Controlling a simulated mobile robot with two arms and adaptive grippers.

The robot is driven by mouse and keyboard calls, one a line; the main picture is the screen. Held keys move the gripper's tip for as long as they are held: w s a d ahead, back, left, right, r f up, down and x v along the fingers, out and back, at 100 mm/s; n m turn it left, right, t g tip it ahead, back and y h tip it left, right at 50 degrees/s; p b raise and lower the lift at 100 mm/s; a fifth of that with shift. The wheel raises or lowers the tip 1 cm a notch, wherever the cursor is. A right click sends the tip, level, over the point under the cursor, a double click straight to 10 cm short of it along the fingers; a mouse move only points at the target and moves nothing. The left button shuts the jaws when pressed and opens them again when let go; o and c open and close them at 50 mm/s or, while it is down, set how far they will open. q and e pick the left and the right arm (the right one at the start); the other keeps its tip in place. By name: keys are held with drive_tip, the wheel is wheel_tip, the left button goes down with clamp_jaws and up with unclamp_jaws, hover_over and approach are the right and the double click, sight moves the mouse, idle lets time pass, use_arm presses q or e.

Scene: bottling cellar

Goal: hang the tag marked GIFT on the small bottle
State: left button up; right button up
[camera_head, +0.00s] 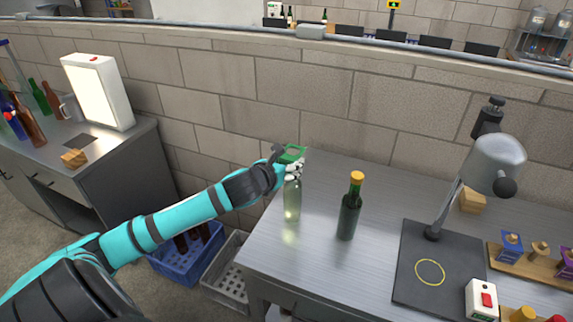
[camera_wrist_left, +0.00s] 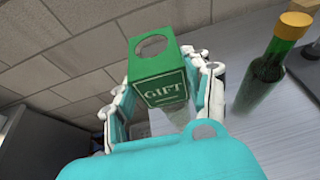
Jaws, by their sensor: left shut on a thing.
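The green tag marked GIFT (camera_wrist_left: 163,80) has a round hole in its upper part. My left gripper (camera_head: 293,171) is shut on this tag, with white fingers on both sides of it in the left wrist view (camera_wrist_left: 165,95). In the head view the tag (camera_head: 292,153) sticks up above the fingers. A pale, clear green bottle (camera_head: 291,203) stands upright on the metal table directly under the gripper in the picture. Its top is hidden by the fingers, and I cannot tell whether the tag touches it. My right gripper is not in view.
A dark green bottle (camera_head: 349,215) with an orange cap stands close to the right. Further right are a lamp (camera_head: 490,165), a dark mat (camera_head: 408,275) with a yellow ring, a switch box (camera_head: 482,299) and a wooden rack (camera_head: 530,265) with tags. A block wall runs behind.

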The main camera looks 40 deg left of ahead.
use_arm(q)
drive_tip(key=shift+f, duration=0.1)
idle(0.3)
drive_tip(key=shift+f, duration=0.5)
drive_tip(key=shift+f, duration=0.25)
drive_tip(key=shift+f, duration=0.35)
drive_tip(key=shift+f+b, duration=0.25)
drive_tip(key=shift+b, duration=0.05)
idle(0.4)
drive_tip(key=shift+f, duration=0.35)
drive_tip(key=shift+f, duration=0.15)
